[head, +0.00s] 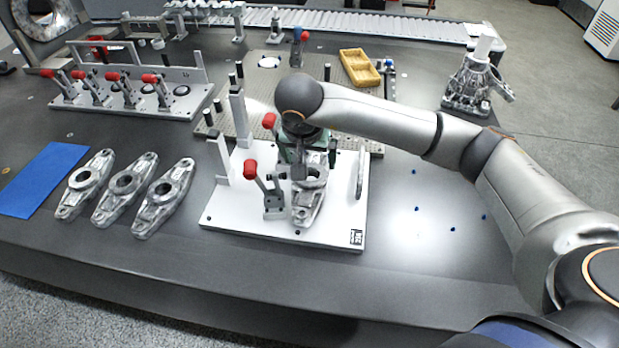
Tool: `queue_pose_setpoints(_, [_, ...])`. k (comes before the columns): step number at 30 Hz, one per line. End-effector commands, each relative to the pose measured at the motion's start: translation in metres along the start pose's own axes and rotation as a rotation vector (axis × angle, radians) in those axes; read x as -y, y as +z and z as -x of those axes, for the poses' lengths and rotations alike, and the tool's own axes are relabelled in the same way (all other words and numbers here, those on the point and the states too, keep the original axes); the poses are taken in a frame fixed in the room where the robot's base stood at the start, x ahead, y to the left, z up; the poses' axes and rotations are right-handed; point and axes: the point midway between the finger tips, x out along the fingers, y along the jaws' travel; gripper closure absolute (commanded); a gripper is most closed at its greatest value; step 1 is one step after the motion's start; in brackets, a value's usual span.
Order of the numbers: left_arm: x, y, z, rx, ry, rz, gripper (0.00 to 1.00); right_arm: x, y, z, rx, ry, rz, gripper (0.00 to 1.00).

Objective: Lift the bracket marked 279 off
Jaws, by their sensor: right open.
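A grey cast bracket (307,205) lies on a white fixture plate (230,212), with its long side running toward the front edge. My right gripper (300,172) points down over the bracket's middle ring. It is open, and its wrist hides the bracket's far end. I cannot tell whether the fingers touch it. Two red-tipped toggle clamps (252,170) (270,122) stand on the bracket's left side. Three similar brackets (85,184) (124,188) (164,198) lie on the table at the left. No number is readable on any bracket. My left gripper is out of view.
A blue mat (42,178) lies at the far left. A rack with several red-handled clamps (130,100) stands behind the brackets. A yellow tray (360,68) and a metal casting (470,85) are at the back. Several small blue pieces (452,229) lie right of the fixture.

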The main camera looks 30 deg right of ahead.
Motion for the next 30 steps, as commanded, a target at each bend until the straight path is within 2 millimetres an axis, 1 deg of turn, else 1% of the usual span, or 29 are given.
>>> queue_pose_setpoints(1, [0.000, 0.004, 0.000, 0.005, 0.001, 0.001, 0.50, -0.001, 0.001, -0.011, 0.002, 0.003, -0.001, 0.00])
queue_pose_setpoints(3, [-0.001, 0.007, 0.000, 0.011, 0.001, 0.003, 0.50, 0.000, 0.001, -0.021, 0.003, 0.002, -0.001, 0.00])
queue_pose_setpoints(11, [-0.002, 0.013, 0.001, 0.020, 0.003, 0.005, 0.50, 0.001, 0.002, -0.042, 0.002, -0.001, 0.000, 0.00])
queue_pose_setpoints(15, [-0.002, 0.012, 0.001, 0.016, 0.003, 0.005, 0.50, 0.002, 0.005, -0.064, 0.004, 0.001, -0.001, 0.00])
queue_pose_setpoints(18, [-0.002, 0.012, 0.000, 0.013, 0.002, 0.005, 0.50, 0.003, 0.004, -0.077, 0.002, 0.000, -0.001, 0.00])
queue_pose_setpoints(22, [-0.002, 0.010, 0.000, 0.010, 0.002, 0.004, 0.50, 0.003, 0.004, -0.084, 0.001, -0.002, 0.000, 0.00])
queue_pose_setpoints(28, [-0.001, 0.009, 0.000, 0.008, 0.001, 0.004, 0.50, 0.003, 0.003, -0.084, 0.000, -0.002, 0.000, 0.00])
queue_pose_setpoints(29, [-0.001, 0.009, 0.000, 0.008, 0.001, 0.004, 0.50, 0.003, 0.003, -0.084, 0.000, -0.002, 0.000, 0.02])
queue_pose_setpoints(30, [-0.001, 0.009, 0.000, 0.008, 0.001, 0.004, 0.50, 0.003, 0.003, -0.084, 0.000, -0.002, 0.000, 0.07])
